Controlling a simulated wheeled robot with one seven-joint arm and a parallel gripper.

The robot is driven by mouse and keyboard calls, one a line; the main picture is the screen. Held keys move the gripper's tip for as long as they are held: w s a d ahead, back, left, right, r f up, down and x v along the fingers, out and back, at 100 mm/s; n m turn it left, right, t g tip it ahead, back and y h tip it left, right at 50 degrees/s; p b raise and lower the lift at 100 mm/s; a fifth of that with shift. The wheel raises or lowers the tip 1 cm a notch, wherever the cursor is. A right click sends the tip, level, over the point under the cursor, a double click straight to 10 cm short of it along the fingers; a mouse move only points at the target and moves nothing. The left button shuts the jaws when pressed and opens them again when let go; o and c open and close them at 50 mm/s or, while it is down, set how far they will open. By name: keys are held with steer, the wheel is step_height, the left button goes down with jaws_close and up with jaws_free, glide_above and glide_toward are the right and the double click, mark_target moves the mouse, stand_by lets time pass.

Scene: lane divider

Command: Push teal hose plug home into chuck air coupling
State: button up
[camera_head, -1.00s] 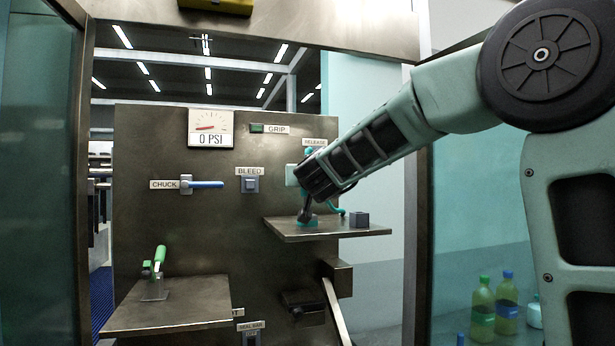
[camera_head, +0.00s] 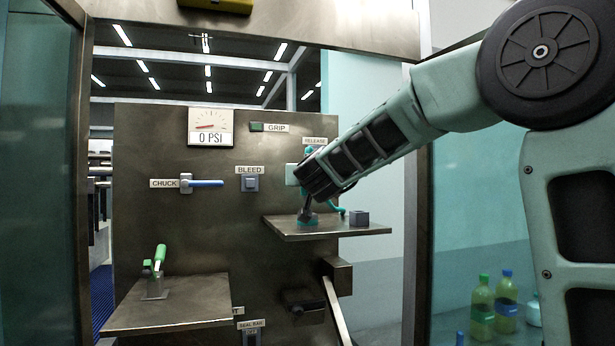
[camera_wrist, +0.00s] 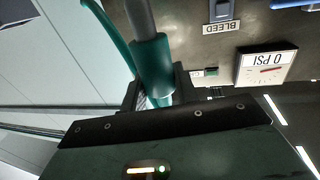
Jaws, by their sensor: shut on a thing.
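The teal hose plug (camera_wrist: 152,62) is a thick teal cylinder, held between the dark fingers of my gripper (camera_wrist: 150,97) in the wrist view. A grey cylinder (camera_wrist: 140,18) meets the plug's far end; I cannot tell whether it is the plug's nose or part of the coupling. The teal hose (camera_wrist: 110,35) curves past beside the plug, and it also shows in the head view (camera_head: 337,206). In the head view my gripper (camera_head: 308,200) is low over the right shelf (camera_head: 290,234), by a teal piece (camera_head: 314,220). The chuck air coupling cannot be made out clearly; my wrist hides much there.
A small grey block (camera_head: 359,218) sits on the shelf right of my gripper. The panel bears a gauge (camera_head: 211,127) reading 0 PSI, a blue CHUCK lever (camera_head: 207,184) and a BLEED button (camera_head: 250,184). A lower left shelf (camera_head: 190,300) holds a green-handled clamp (camera_head: 157,270).

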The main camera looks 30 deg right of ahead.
steer(key=shift+f+b, duration=1.35)
steer(key=shift+f, duration=0.65)
stand_by(0.4)
steer(key=o, duration=1.1)
steer(key=shift+c, duration=0.2)
steer(key=p+v, duration=0.4)
steer(key=v, duration=1.3)
steer(key=shift+s+a, duration=0.1)
steer(key=shift+s, duration=0.05)
